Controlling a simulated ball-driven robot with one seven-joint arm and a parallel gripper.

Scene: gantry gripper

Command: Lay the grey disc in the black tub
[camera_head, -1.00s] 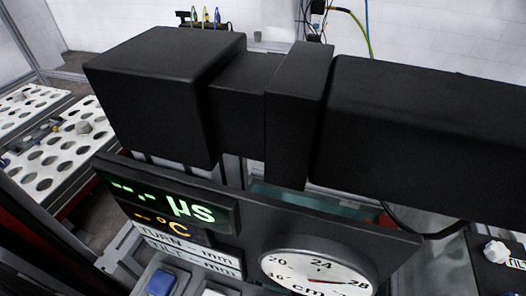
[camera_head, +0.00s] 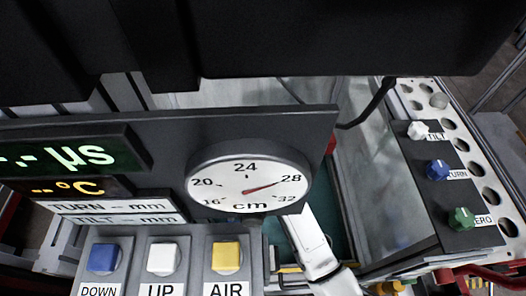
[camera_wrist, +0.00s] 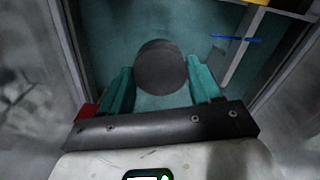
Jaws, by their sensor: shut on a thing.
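The grey disc (camera_wrist: 160,60) shows dark and round in the wrist view, between the two teal fingers of my gripper (camera_wrist: 163,72). My gripper is shut on it. The far side of the disc is clear of the fingers, over a teal-green surface. In the head view a white piece of my arm (camera_head: 316,250) shows at the lower middle, beside the dial; the gripper and disc are hidden there. I cannot make out the black tub in either view.
A dial (camera_head: 248,184) and a display panel (camera_head: 70,152) with buttons stand in front in the head view. A large black beam (camera_head: 330,40) crosses above. Knobs (camera_head: 438,168) sit at right. In the wrist view, pale walls flank the gripper and a blue item (camera_wrist: 235,39) lies beyond.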

